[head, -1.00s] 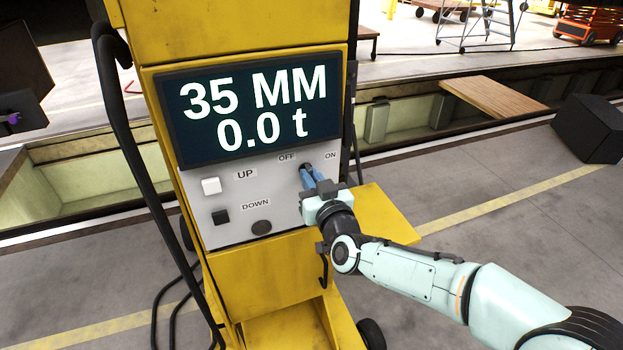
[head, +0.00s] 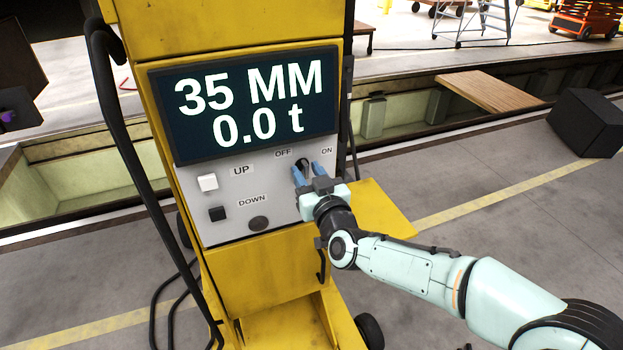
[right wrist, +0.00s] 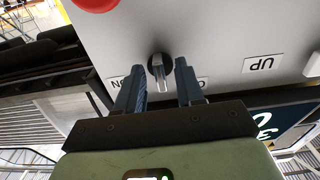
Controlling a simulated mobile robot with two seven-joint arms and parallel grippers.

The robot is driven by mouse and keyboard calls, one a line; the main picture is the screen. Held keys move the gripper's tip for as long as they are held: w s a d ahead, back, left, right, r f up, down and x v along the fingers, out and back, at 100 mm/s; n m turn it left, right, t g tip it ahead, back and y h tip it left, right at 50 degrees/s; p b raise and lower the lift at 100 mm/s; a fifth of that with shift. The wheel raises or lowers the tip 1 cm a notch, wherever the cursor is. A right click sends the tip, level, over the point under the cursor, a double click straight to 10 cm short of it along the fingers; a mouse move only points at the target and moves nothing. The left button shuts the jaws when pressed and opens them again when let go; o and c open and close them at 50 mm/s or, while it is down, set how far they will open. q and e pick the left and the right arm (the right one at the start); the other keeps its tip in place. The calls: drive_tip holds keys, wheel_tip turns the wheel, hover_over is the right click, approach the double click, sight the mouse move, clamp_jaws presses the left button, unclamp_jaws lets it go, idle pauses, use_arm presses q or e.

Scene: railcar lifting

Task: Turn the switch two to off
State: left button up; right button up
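The rotary switch (head: 304,164) is a dark knob on the grey panel (head: 277,183) of a yellow lifting column, below the OFF and ON labels. In the right wrist view, which looks inverted, the knob (right wrist: 158,66) has a bright pointer lying between the two labels. My right gripper (head: 307,172) is open, with one blue finger on each side of the knob. In the right wrist view, my right gripper (right wrist: 163,84) shows gaps between both fingers and the knob. My left gripper is not in view.
The display (head: 247,103) reads 35 MM and 0.0 t. A white button (head: 208,182) by UP and a black button (head: 217,213) by DOWN sit left of the switch. A red round button (right wrist: 95,3) shows at the wrist view's top edge. A black cable hangs left of the column.

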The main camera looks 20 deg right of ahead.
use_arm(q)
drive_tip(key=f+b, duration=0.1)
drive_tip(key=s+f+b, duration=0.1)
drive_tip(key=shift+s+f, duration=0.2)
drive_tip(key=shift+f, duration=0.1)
use_arm(e)
drive_tip(key=s, duration=1.3)
drive_tip(key=shift+s, duration=0.2)
wheel_tip(320, 180, down, 36)
drive_tip(key=a+m+g+y, duration=0.1)
drive_tip(key=a+g+y, duration=0.15)
drive_tip(key=g, duration=0.75)
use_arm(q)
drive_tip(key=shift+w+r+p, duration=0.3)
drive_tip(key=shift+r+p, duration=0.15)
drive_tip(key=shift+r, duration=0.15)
use_arm(e)
drive_tip(key=s+a+f+m+g, duration=0.1)
drive_tip(key=s+f+g, duration=0.3)
drive_tip(key=s+f, duration=0.7)
drive_tip(key=s+a+f+m+g+y, duration=0.1)
drive_tip(key=s+a+f+g, duration=0.3)
drive_tip(key=s+f, duration=0.6)
drive_tip(key=s+m+g, duration=0.1)
drive_tip(key=s, duration=0.2)
drive_tip(key=shift+f, duration=0.4)
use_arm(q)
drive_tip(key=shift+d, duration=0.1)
